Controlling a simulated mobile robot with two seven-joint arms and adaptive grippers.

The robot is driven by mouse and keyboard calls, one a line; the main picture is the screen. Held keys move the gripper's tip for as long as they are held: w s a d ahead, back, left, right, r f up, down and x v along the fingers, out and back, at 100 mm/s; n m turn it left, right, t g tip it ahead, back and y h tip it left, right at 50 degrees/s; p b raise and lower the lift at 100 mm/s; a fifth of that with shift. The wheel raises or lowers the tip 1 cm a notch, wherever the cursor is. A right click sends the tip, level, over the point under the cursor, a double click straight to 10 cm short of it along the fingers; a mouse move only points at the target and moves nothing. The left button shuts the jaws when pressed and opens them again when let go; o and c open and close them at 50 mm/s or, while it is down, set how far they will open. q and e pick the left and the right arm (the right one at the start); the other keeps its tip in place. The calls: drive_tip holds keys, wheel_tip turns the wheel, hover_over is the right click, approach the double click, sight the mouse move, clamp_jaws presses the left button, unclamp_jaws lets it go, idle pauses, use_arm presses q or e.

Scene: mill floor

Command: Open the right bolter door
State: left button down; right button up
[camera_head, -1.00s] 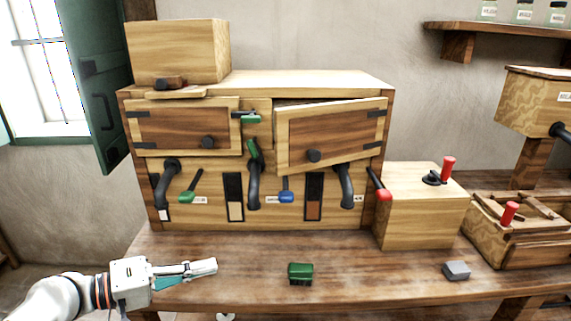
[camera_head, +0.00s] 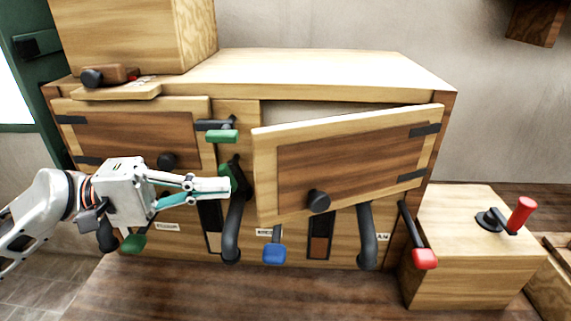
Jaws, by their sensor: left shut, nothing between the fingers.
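The right bolter door (camera_head: 352,160) is a wooden panel with black hinges on its right side. My left gripper (camera_head: 226,187) is shut and empty in front of the cabinet, left of the door's free edge and apart from the knob. It covers part of the space below the left door (camera_head: 135,130). My right gripper is not in view.
A green latch (camera_head: 221,136) sits between the doors. Black curved spouts and green, blue (camera_head: 274,253) and red (camera_head: 424,258) levers stick out below them. A wooden box with a red-handled crank (camera_head: 522,212) stands at the right. A bin (camera_head: 135,36) sits on top. The bench in front is clear.

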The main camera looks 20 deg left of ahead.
sight(303, 170)
use_arm(q)
drive_tip(key=shift+w+d+r, duration=0.15)
drive_tip(key=shift+d, duration=0.55)
drive_tip(key=p+x, duration=0.3)
drive_tip(key=x, duration=0.5)
drive_tip(key=shift+w+d, duration=0.15)
drive_tip(key=shift+d, duration=0.05)
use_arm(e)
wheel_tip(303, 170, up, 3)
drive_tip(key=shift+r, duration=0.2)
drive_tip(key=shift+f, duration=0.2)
